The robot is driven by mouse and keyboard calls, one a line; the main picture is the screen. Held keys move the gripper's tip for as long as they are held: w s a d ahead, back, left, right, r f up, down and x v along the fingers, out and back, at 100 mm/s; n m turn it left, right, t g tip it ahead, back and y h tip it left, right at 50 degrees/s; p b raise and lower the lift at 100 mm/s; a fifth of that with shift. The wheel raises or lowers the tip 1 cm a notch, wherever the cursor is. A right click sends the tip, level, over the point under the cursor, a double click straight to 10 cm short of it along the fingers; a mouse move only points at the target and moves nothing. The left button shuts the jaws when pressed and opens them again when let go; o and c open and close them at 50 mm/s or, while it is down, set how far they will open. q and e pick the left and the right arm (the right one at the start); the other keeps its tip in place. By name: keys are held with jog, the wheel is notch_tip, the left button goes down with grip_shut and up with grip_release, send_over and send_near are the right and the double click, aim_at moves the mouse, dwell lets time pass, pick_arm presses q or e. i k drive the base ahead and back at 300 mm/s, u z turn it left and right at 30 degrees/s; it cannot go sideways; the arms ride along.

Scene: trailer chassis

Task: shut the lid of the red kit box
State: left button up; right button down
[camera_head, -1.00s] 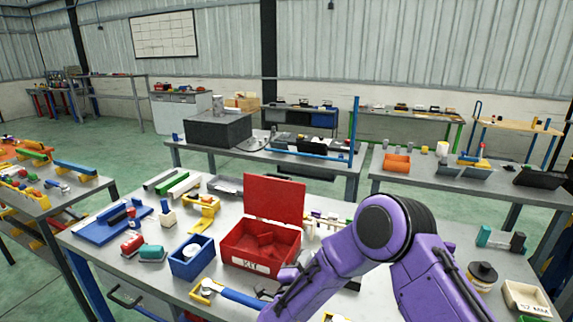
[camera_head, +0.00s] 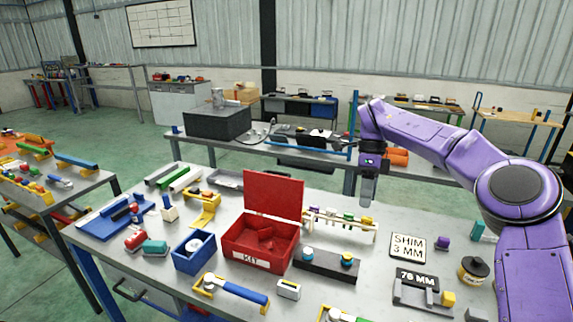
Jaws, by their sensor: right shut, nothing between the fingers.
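The red kit box (camera_head: 258,250) sits on the near workbench, with a white KIT label on its front. Its lid (camera_head: 273,195) stands upright at the back edge, so the box is open. Red pieces lie inside. My right gripper (camera_head: 367,196) points down above the bench, right of the box and apart from it, near the rack of small coloured parts. Its fingers are shut and empty. My left gripper is not in the picture.
A rack with coloured parts (camera_head: 340,222) stands right of the lid. A dark block with knobs (camera_head: 327,263) lies right of the box, a blue bin (camera_head: 194,252) left. A blue-handled tool (camera_head: 236,291) and small white block (camera_head: 289,289) lie in front.

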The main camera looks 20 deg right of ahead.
aim_at(281, 197)
jog(key=i, duration=1.05)
